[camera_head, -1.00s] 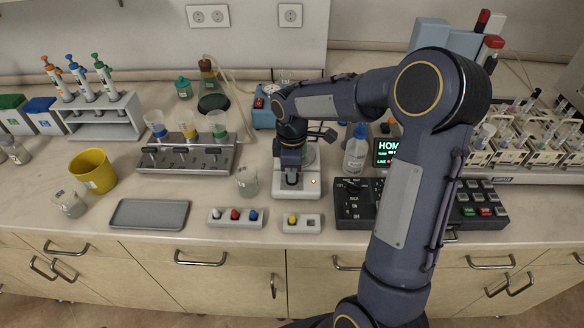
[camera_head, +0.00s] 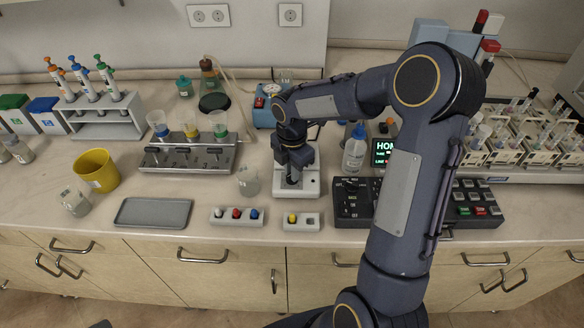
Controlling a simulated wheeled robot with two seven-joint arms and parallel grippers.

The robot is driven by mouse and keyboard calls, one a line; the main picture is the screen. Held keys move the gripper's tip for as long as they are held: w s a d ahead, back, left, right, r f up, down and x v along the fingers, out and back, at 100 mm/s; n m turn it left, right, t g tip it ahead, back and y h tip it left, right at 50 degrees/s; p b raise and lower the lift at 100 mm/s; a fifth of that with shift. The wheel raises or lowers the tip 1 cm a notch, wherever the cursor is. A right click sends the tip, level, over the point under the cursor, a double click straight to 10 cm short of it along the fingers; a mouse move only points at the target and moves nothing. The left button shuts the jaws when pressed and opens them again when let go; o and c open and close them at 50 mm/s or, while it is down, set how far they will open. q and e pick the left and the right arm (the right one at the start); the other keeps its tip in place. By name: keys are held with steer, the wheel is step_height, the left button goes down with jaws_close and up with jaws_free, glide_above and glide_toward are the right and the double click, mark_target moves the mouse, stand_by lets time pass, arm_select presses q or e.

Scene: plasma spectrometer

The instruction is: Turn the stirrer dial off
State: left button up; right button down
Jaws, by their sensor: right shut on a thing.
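The stirrer is a white box (camera_head: 308,187) standing on the counter, in the middle of the camera_head view. My right gripper (camera_head: 292,181) points down at the stirrer's front part and is shut on the dark stirrer dial there. The dial is mostly hidden by the fingers, so its setting cannot be read. My left gripper is not in view.
A wash bottle (camera_head: 354,151) and a black control panel (camera_head: 353,213) stand to the right of the stirrer. A small beaker (camera_head: 248,181) stands close on its left. Two small button boxes (camera_head: 236,217) lie in front, near the counter edge.

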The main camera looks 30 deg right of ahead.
steer(key=shift+r, duration=0.1)
stand_by(0.5)
steer(key=c, duration=1.4)
jaws_free()
steer(key=shift+c, duration=0.2)
steer(key=shift+r+b, duration=0.3)
steer(key=shift+r, duration=3.55)
steer(key=s+a+r+m+t+y, duration=0.1)
steer(key=s+a+m+t+y, duration=0.1)
steer(key=s+m, duration=0.9)
steer(key=s+a+r+m+t+y, duration=0.1)
steer(key=s+a+m, duration=0.4)
steer(key=s+m, duration=0.6)
steer(key=r+t, duration=0.1)
steer(key=t, duration=0.1)
steer(key=shift+s+a+r+t+y, duration=0.2)
steer(key=shift+s+a+t+y, duration=0.1)
steer(key=shift+s+y, duration=0.1)
